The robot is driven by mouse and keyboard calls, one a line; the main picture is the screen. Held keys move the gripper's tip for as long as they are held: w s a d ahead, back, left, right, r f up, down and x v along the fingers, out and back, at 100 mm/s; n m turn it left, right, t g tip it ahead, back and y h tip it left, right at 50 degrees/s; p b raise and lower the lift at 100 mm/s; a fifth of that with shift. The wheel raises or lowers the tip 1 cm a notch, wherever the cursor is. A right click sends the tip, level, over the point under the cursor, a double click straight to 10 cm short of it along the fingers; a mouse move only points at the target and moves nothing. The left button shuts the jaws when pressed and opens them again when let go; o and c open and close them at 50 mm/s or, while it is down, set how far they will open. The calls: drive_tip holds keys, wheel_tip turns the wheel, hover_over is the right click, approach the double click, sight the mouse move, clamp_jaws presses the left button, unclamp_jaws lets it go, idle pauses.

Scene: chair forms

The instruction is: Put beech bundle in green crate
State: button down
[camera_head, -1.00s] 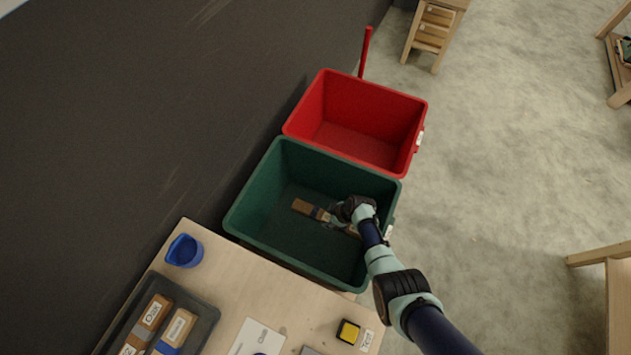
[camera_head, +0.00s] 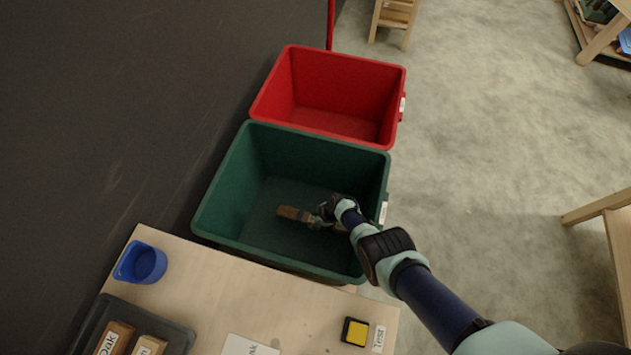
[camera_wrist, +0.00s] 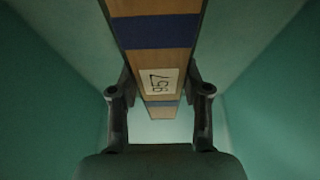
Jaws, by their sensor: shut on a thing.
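The green crate (camera_head: 222,205) stands beyond the table's far edge, open at the top. My gripper (camera_head: 322,212) is inside its walls, shut on a wooden bundle (camera_head: 293,213). In the wrist view the bundle (camera_wrist: 155,33) is light brown wood with a dark blue band and a pale label that seems to read 957. My gripper's fingers (camera_wrist: 160,100) press on both its sides. Green walls surround it in the wrist view. I cannot tell whether the bundle touches the crate floor. The gripper hides part of the bundle in the head view.
An empty red crate (camera_head: 265,100) stands right behind the green one. On the table (camera_head: 215,290) are a blue cup (camera_head: 142,263), a dark tray (camera_head: 85,325) with labelled wooden bundles, and a yellow-topped pad (camera_head: 355,332). Wooden stands are at the right.

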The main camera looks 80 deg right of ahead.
drive_tip(key=shift+f+b, duration=2.2)
drive_tip(key=shift+f, duration=0.4)
drive_tip(key=c, duration=0.5)
unclamp_jaws()
drive_tip(key=shift+c, duration=0.2)
drive_tip(key=shift+r+p, duration=0.4)
drive_tip(key=shift+p, duration=0.05)
drive_tip(key=p+v, duration=0.7)
drive_tip(key=shift+w+r, duration=0.15)
drive_tip(key=shift+r, duration=0.05)
drive_tip(key=shift+s+a+r+p, duration=0.1)
drive_tip(key=shift+s+r+p, duration=0.2)
drive_tip(key=shift+p, duration=0.25)
drive_tip(key=shift+w, duration=0.1)
